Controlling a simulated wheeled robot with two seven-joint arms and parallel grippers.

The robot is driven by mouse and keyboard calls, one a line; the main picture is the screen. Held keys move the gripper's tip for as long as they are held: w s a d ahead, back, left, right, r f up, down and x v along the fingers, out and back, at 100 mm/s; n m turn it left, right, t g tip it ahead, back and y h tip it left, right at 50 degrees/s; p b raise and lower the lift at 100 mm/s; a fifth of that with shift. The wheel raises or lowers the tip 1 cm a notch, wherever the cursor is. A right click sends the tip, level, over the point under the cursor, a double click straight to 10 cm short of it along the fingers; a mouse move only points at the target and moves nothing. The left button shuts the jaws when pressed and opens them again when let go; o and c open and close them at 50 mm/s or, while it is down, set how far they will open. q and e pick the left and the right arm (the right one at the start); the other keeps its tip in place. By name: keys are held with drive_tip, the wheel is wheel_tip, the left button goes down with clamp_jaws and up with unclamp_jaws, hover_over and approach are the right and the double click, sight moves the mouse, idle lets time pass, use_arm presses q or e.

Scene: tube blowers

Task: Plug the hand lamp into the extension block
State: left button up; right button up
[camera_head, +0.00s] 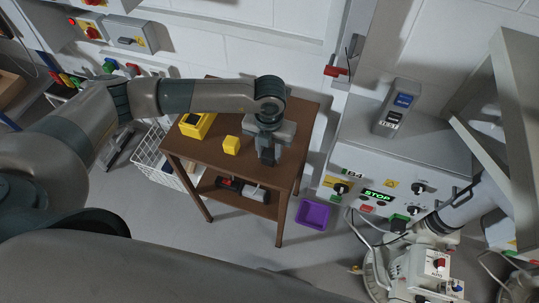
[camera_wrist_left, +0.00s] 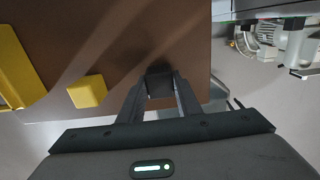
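My left gripper (camera_head: 268,158) points down over the brown table. It also shows in the left wrist view (camera_wrist_left: 160,98), its two fingers apart on either side of a small dark block (camera_wrist_left: 160,82). The block fills the gap between the fingertips; whether they press on it, I cannot tell. In the head view the gripper mostly hides this block. No hand lamp, plug or extension block can be made out for certain. A red and black device (camera_head: 242,188) lies on the table's lower shelf; what it is, I cannot tell. My right gripper is not in view.
The brown table (camera_head: 210,160) bears a yellow cube (camera_head: 231,145) and a larger yellow box (camera_head: 197,124), both left of the gripper. A purple tray (camera_head: 313,214) lies on the floor. A grey control cabinet (camera_head: 400,150) stands to the right. A white wire basket (camera_head: 150,160) is at left.

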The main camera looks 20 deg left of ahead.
sight(269, 153)
use_arm(q)
drive_tip(key=shift+c, duration=1.4)
drive_tip(key=shift+r, duration=0.1)
drive_tip(key=shift+r, duration=0.1)
drive_tip(key=shift+r+p, duration=1.7)
drive_tip(key=shift+r, duration=1.1)
